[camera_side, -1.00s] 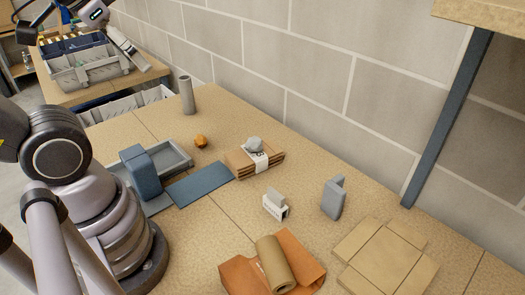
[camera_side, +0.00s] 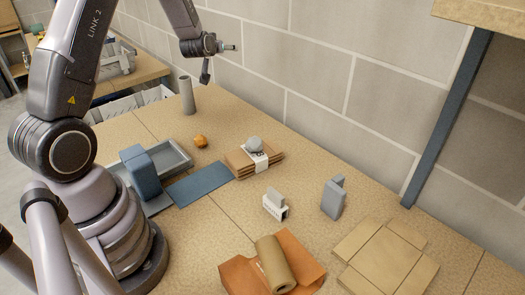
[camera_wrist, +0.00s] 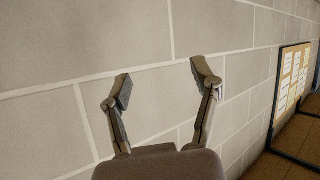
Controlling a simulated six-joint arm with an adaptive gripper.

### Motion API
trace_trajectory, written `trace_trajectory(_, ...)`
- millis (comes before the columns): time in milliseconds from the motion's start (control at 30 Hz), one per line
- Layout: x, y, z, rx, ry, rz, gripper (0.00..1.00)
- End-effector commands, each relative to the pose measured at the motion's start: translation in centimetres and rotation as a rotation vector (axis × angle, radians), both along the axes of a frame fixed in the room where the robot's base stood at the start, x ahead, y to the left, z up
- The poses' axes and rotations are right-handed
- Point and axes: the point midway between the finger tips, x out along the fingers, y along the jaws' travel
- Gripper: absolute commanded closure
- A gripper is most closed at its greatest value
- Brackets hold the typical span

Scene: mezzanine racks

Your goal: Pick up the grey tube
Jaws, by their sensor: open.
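The grey tube (camera_side: 187,95) stands upright at the back left of the table, close to the block wall, in the side view. My gripper (camera_side: 220,62) is raised above and to the right of the tube, apart from it. In the wrist view, my gripper (camera_wrist: 163,82) has its two fingers spread wide with nothing between them. That view faces the wall, and the tube does not show in it.
A blue-grey tray (camera_side: 172,160) with a blue block (camera_side: 141,172), an orange lump (camera_side: 200,141), and a cardboard stack (camera_side: 246,164) lie nearer. A tan roll (camera_side: 272,262) rests on orange cloth. The block wall (camera_side: 310,60) runs behind; a notice board (camera_wrist: 291,80) hangs there.

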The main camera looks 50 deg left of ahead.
Motion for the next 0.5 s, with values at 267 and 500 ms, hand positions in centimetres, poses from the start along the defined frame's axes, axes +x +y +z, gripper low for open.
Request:
trace_trajectory(267, -4.9, 9.9, -12.0, 0.241, -0.096, 0.289, 0.38)
trace_trajectory(500, -9.1, 11.9, -16.3, 0.384, -0.125, 0.385, 0.38)
